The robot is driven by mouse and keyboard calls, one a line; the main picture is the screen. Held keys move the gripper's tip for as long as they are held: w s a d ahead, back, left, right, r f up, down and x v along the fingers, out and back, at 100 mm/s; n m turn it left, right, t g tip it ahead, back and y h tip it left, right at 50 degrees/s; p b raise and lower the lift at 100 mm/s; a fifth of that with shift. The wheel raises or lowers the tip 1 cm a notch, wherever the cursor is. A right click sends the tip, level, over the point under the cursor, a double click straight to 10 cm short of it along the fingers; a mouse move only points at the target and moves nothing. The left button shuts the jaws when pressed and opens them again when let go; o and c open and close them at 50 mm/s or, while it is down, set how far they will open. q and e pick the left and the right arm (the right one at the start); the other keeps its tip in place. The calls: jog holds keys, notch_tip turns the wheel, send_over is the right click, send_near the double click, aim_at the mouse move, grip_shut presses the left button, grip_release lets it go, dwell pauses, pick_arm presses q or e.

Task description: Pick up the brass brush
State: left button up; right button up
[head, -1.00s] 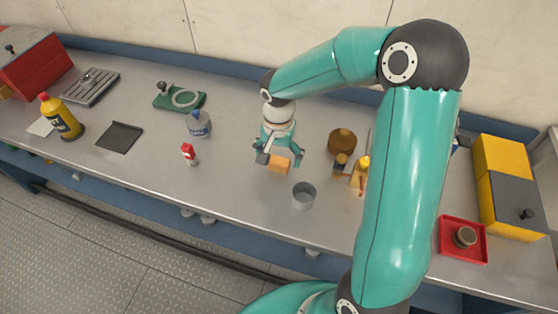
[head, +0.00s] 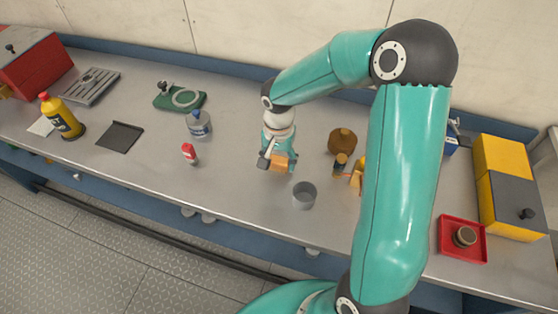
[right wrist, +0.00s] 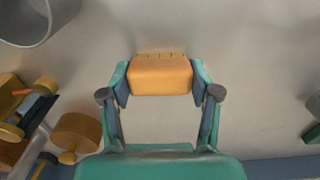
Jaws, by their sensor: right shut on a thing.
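The brass brush (head: 287,161) is an orange-tan block between the fingers of my right gripper (head: 276,158), over the middle of the bench. In the right wrist view the brush block (right wrist: 160,77) shows a thin fringe of bristles along its far edge. The two fingers of the right gripper (right wrist: 160,88) press against its two ends, so the gripper is shut on it. The brush is at or close to the bench top; I cannot tell whether it touches. My left gripper is not in view.
A grey cup (head: 304,196) stands just in front and right of the brush. A brown round pot (head: 342,141) and a small brown jar (head: 340,164) stand to the right. The bench between is clear.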

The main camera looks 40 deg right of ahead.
aim_at(279, 159)
notch_tip(279, 159, up, 20)
dwell(0.6)
